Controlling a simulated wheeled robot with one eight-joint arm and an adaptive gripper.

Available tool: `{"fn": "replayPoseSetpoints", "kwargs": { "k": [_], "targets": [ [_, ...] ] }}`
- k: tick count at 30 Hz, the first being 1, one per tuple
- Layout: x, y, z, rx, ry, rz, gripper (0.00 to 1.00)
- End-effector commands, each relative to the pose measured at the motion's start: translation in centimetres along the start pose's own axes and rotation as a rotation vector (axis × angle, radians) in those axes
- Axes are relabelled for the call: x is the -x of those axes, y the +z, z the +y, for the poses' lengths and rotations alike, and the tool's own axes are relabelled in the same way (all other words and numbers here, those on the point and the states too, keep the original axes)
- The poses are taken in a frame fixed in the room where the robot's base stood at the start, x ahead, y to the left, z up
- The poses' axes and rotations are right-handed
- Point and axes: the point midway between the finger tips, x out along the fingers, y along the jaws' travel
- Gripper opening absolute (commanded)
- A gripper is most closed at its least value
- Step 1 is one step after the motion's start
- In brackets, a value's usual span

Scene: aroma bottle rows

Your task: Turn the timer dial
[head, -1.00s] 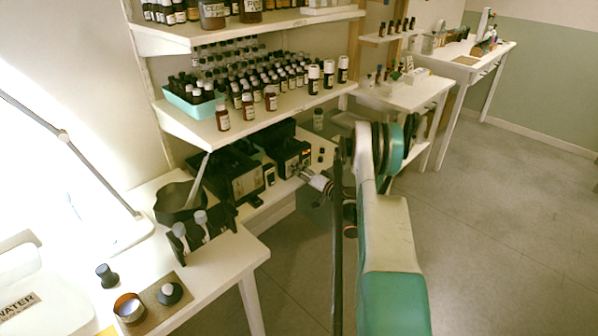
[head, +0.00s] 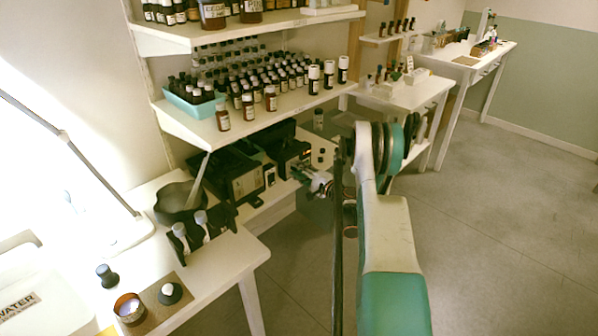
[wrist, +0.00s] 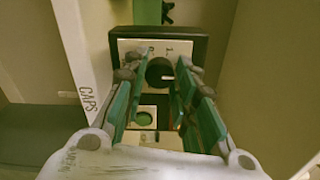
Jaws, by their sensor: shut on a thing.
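The timer is a dark box with a pale metal face (wrist: 185,48), straight ahead in the wrist view. Its round black dial (wrist: 159,72) has a light mark at its right side. My gripper (wrist: 158,76) has its two green-lined fingers on either side of the dial and is shut on it; the exact finger contact is hard to see. In the head view the timer (head: 293,160) stands on the low shelf under the bottle rack, and my gripper (head: 308,180) reaches its front from the right. A green round part (wrist: 145,115) shows lower on the face between the fingers.
A white board edge marked CAPS (wrist: 87,98) runs close at the left in the wrist view. Another dark device (head: 243,180) stands left of the timer. The shelf of bottles (head: 215,125) hangs above. Open floor (head: 500,220) lies to the right.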

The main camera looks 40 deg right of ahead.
Motion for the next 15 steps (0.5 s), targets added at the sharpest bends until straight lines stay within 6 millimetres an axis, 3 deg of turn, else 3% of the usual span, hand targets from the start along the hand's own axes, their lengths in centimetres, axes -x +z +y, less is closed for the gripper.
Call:
{"fn": "replayPoseSetpoints", "kwargs": {
  "k": [15],
  "targets": [
    [0.08,-0.15,0.00,-0.327,0.000,0.003,0.02]
  ]
}}
